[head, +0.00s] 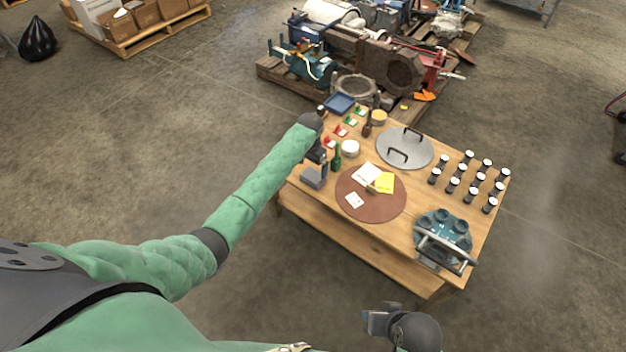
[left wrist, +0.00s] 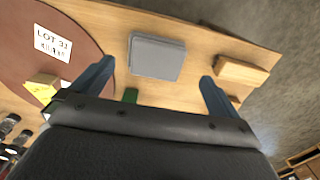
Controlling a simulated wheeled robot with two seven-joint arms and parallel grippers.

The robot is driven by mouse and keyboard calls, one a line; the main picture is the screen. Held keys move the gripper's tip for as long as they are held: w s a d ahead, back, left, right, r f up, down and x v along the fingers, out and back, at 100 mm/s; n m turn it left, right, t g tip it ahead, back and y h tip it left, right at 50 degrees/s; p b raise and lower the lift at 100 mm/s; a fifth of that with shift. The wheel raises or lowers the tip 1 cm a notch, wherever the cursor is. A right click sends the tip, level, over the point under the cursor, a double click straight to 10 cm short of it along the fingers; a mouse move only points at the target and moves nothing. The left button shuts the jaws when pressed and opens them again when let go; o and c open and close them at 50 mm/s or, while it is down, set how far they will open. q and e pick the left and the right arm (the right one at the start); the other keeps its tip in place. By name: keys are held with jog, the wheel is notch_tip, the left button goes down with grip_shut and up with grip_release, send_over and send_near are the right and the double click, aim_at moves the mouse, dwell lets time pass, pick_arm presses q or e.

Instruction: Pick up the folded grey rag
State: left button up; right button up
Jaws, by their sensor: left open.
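The folded grey rag (head: 311,178) lies flat on the wooden table (head: 365,250) near its left edge. In the left wrist view the rag (left wrist: 157,57) is a grey folded square on bare wood. My left gripper (head: 320,164) is open above the table, close to the rag. Its two blue-grey fingers stand apart in the wrist view (left wrist: 155,86), with the rag ahead between them and nothing in the jaws. My right gripper (head: 378,320) hangs at the bottom, off the table; its jaw opening is unclear.
A brown round mat (head: 350,210) with cards lies to the right. A wooden block (left wrist: 240,73) sits near the table edge in the wrist view.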

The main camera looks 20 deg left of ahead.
aim_at(313, 176)
pick_arm(q)
jog(key=f, duration=0.5)
jog(key=shift+w+d+f, duration=0.2)
jog(key=shift+d+f, duration=0.1)
jog(key=shift+d, duration=0.1)
jog(key=shift+f, duration=0.55)
pick_arm(e)
jog(key=shift+s+d+r, duration=0.15)
jog(key=shift+d+r, duration=0.15)
jog(key=shift+d, duration=0.05)
pick_arm(q)
jog(key=shift+c, duration=0.4)
jog(key=c, duration=0.9)
jog(key=shift+r, duration=0.15)
